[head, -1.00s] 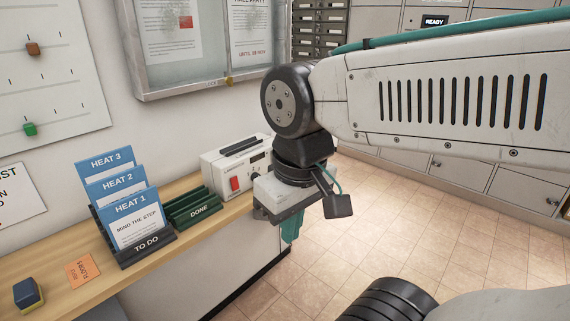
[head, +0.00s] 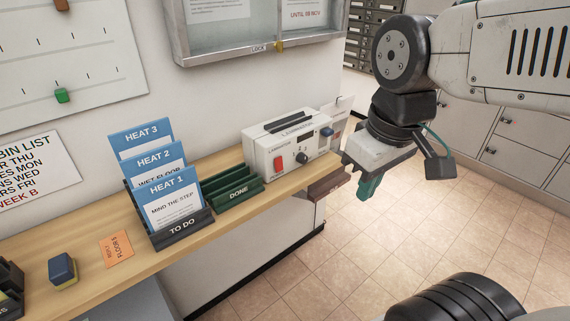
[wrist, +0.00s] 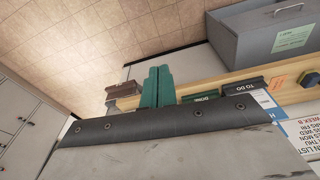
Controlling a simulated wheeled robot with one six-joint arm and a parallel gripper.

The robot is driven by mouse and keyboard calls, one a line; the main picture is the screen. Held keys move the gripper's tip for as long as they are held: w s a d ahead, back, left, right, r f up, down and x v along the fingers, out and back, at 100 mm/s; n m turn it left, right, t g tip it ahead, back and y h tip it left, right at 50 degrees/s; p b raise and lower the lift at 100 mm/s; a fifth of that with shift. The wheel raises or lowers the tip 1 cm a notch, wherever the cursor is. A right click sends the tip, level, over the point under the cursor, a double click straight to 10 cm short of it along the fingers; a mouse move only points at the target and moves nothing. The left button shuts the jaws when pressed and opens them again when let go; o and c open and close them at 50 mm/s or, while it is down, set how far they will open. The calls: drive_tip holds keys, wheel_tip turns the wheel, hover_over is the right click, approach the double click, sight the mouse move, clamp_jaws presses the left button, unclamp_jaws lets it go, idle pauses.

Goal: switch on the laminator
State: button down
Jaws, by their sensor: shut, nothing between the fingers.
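The laminator (head: 288,144) is a white box on the wooden counter against the wall. Its front has a red switch (head: 279,164), a black knob (head: 302,158) and a small dark display. Whether the switch is on cannot be told. My gripper (head: 366,186) hangs to the right of the laminator, past the counter's front edge, with green fingers pointing down. The fingers are shut and empty, and touch nothing. In the wrist view the shut fingers (wrist: 157,86) show against the counter; the laminator cannot be made out there.
A green DONE rack (head: 238,193) stands left of the laminator. A TO DO rack (head: 184,236) holds blue HEAT cards (head: 172,204). An orange card (head: 116,249) and a blue-yellow block (head: 62,270) lie farther left. The floor (head: 330,270) before the counter is clear.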

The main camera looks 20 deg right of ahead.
sight(279, 164)
drive_tip(key=w+f+n+t, duration=0.1)
drive_tip(key=w+f+n, duration=0.1)
drive_tip(key=w+n, duration=0.7)
drive_tip(key=w+f+n+t+y, duration=0.1)
drive_tip(key=w+f+n, duration=0.1)
drive_tip(key=w+n, duration=0.8)
drive_tip(key=shift+w+a+f, duration=0.3)
drive_tip(key=shift+w+a, duration=0.15)
drive_tip(key=shift+w, duration=0.7)
drive_tip(key=shift+f, duration=0.1)
drive_tip(key=x, duration=0.3)
drive_tip(key=w+x, duration=0.1)
drive_tip(key=x, duration=0.3)
drive_tip(key=w+x, duration=0.1)
drive_tip(key=x, duration=0.3)
drive_tip(key=shift+a+r, duration=0.3)
drive_tip(key=shift+a, duration=0.1)
drive_tip(key=shift+w+a, duration=0.15)
drive_tip(key=shift+w, duration=0.5)
